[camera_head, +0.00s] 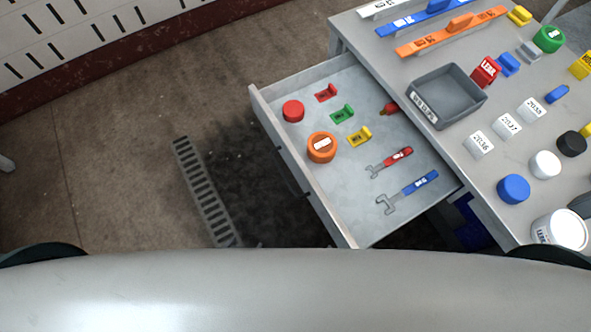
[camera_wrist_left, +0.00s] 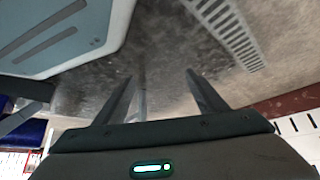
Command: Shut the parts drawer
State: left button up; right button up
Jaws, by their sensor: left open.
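The parts drawer (camera_head: 340,190) stands pulled well out of the grey workbench in the head view. Its front panel, with a dark handle (camera_head: 291,172), faces left over the floor. Inside lie a red round part (camera_head: 293,111), an orange round part (camera_head: 321,148), small red, green and yellow parts, a red wrench (camera_head: 391,161) and a blue wrench (camera_head: 412,190). My left gripper (camera_wrist_left: 162,76) shows in the left wrist view, fingers apart and empty above the floor. It does not show clearly in the head view, so its distance from the drawer is unclear. My right gripper is not in view.
The workbench top (camera_head: 455,150) holds a grey tray (camera_head: 446,98), coloured caps, labelled blocks and a white tub (camera_head: 560,231). A floor grate (camera_head: 206,190) lies left of the drawer. Open floor extends left to a slotted wall (camera_head: 90,35).

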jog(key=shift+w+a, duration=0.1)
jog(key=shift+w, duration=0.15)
